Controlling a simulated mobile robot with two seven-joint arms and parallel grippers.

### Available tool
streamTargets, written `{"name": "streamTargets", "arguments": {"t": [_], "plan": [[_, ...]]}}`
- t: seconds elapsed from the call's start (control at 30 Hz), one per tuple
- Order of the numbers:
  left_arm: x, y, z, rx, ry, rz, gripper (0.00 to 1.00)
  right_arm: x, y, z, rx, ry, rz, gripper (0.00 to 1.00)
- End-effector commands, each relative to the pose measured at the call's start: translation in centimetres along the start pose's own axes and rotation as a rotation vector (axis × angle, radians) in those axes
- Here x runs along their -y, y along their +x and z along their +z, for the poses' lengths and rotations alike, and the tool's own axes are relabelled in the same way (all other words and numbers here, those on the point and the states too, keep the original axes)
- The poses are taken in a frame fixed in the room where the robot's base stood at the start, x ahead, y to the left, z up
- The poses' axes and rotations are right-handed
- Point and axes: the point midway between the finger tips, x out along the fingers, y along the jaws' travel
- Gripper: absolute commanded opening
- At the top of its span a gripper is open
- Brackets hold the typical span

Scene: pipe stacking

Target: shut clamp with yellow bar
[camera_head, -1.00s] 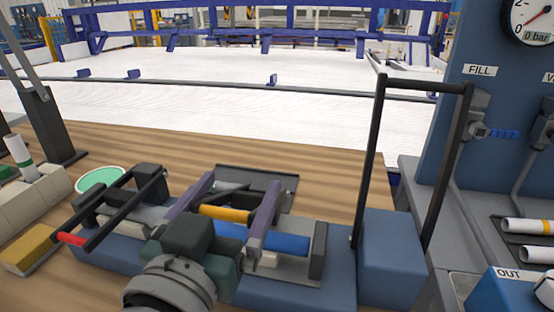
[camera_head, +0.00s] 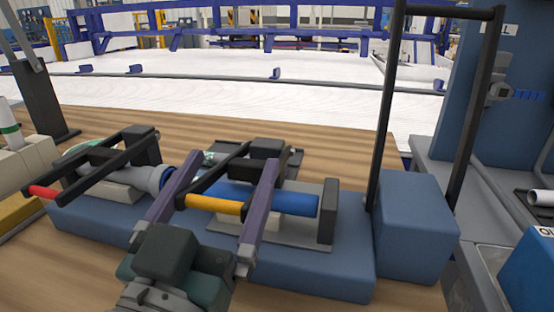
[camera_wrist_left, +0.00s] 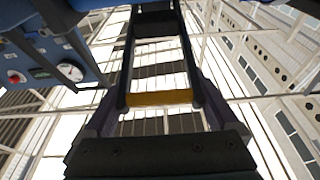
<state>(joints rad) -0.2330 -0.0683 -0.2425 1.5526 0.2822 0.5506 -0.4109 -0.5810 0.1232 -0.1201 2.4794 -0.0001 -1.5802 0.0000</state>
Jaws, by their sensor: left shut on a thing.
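The yellow bar (camera_head: 215,204) joins the ends of two black clamp arms (camera_head: 225,163). The arms run back to a dark block (camera_head: 268,148) and lie low over a blue pipe (camera_head: 295,202) on the blue base (camera_head: 310,262). My left gripper (camera_head: 228,180) comes from the near side, with one purple finger at each end of the bar, shut on it. In the left wrist view the yellow bar (camera_wrist_left: 160,98) lies across between the fingers. The contact of clamp and pipe is partly hidden. My right gripper is not in view.
A second clamp with a red bar (camera_head: 43,191) lies down at the left, over a grey pipe end. A tall black handle frame (camera_head: 388,110) stands on a blue block (camera_head: 415,228) at the right. Bare wooden table (camera_head: 330,150) lies behind the base.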

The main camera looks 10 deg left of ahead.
Motion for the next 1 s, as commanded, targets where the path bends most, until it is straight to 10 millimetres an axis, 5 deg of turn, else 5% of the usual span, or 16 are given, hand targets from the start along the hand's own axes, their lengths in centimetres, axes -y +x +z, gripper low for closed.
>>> {"name": "streamTargets", "arguments": {"t": [0.23, 0.8, 0.83, 1.0], "plan": [[0.0, -1.2, 2.5, 0.029, 0.001, 0.003, 0.0, 0.1, 1.2, 0.4, 0.0, 0.001, -0.001, 0.5], [0.0, -1.5, 3.0, 0.029, 0.001, 0.003, 0.0, 0.2, 1.4, 0.4, -0.002, 0.005, -0.004, 0.5], [0.0, -1.5, 3.0, 0.029, 0.001, 0.003, 0.95, 0.2, 1.4, 0.4, -0.002, 0.005, -0.004, 0.5], [0.0, -1.4, 2.8, 0.025, 0.001, 0.002, 1.0, 0.2, 1.3, 0.3, -0.002, 0.005, -0.004, 0.5]]}}
